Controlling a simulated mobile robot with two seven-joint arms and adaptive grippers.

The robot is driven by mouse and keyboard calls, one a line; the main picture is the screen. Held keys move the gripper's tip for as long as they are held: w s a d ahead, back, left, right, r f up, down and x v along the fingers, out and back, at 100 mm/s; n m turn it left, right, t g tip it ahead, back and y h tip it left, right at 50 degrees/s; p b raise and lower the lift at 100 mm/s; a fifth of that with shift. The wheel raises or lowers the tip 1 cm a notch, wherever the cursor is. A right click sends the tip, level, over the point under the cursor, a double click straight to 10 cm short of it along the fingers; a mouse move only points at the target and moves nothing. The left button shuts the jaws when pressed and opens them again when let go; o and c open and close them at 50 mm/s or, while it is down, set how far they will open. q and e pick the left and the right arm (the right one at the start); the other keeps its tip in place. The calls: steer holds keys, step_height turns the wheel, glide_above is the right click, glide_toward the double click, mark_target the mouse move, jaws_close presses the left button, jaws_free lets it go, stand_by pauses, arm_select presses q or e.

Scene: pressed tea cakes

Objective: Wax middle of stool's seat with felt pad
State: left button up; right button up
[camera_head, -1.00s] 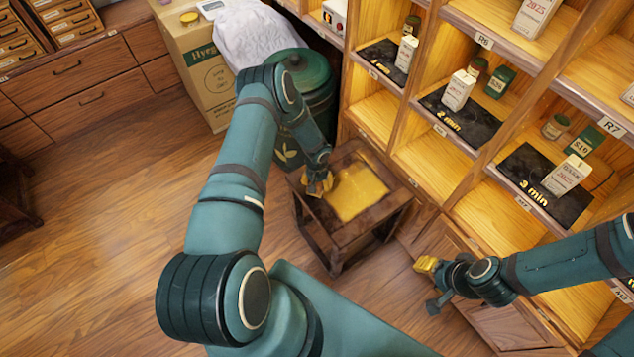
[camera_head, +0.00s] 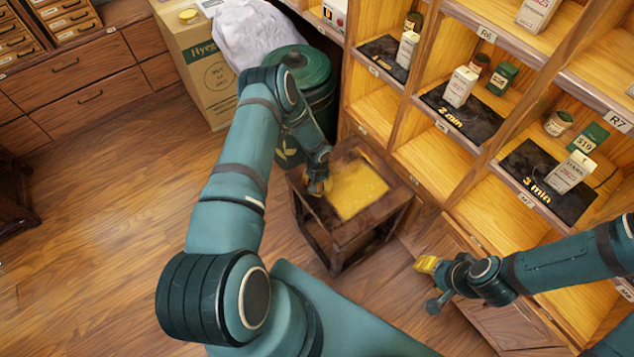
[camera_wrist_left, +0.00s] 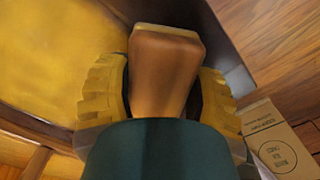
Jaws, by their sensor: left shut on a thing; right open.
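The stool (camera_head: 362,225) is dark wood with a golden yellow patch (camera_head: 357,189) in the middle of its seat. My left gripper (camera_head: 318,186) is at the left part of the seat, beside the patch. In the left wrist view its yellow fingers (camera_wrist_left: 162,95) are shut on a brown wooden block (camera_wrist_left: 165,60), which looks like the felt pad's handle. Felt under the block is hidden. The yellow patch also shows at the left of that view (camera_wrist_left: 50,60). My right gripper (camera_head: 427,277) is open and empty, low in front of the shelf.
A shelf unit (camera_head: 430,160) with boxes and jars stands right of the stool. A dark green bin (camera_head: 305,75) and a cardboard box (camera_head: 205,70) stand behind it. The wooden floor (camera_head: 110,230) on the left is clear.

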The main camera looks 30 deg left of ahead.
mark_target(354, 164)
arm_select(q)
steer(key=shift+w+d+r, duration=0.1)
steer(key=shift+w+d, duration=0.25)
steer(key=shift+w, duration=0.45)
steer(key=shift+w+d, duration=0.3)
steer(key=shift+w, duration=0.5)
steer(key=shift+w+d, duration=0.85)
steer(key=shift+w, duration=1.2)
steer(key=shift+w+d, duration=0.85)
steer(key=shift+w, duration=1.2)
steer(key=shift+w+d, duration=0.85)
steer(key=shift+w, duration=1.2)
